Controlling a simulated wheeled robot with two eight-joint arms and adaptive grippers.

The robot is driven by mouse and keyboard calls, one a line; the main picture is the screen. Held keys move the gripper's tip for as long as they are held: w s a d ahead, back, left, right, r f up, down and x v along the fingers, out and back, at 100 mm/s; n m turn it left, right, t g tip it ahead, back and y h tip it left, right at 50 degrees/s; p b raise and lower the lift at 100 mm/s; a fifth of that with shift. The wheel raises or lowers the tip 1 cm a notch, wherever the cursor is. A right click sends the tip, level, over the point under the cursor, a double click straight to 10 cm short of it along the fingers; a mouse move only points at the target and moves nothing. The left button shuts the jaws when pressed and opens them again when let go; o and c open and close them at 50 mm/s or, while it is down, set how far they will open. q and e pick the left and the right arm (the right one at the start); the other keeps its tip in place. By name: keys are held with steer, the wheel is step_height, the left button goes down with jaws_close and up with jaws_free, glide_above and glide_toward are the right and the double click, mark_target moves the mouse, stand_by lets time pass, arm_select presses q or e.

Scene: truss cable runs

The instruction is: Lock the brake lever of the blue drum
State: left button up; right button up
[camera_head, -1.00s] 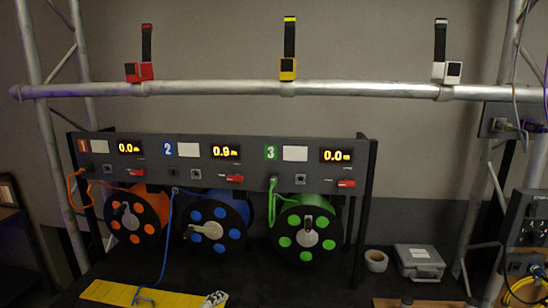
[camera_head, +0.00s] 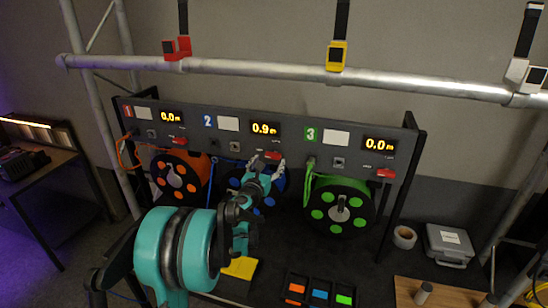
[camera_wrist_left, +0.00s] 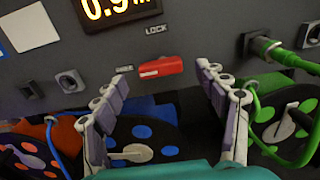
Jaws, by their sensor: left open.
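The blue drum (camera_head: 279,184) hangs under panel section 2, mostly hidden behind my left arm; its blue spots also show in the left wrist view (camera_wrist_left: 141,131). Its red brake lever (camera_wrist_left: 161,67) lies about level on the panel, under the word LOCK and below the display reading 0.9. The lever also shows in the head view (camera_head: 273,155). My left gripper (camera_wrist_left: 164,76) is open and empty, with one finger on each side of the lever and a gap to both. I cannot tell how far the fingertips are from the panel. My right gripper is out of view.
The orange drum (camera_head: 180,178) and green drum (camera_head: 338,206) flank the blue one. A green cable plug (camera_wrist_left: 265,45) sits right of my gripper in the wrist view. A tape roll (camera_head: 404,237) and grey case (camera_head: 449,244) stand at the right.

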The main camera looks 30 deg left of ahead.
mark_target(273, 156)
arm_select(q)
steer(key=shift+x, duration=1.4)
steer(key=c, duration=1.2)
steer(key=shift+o, duration=0.2)
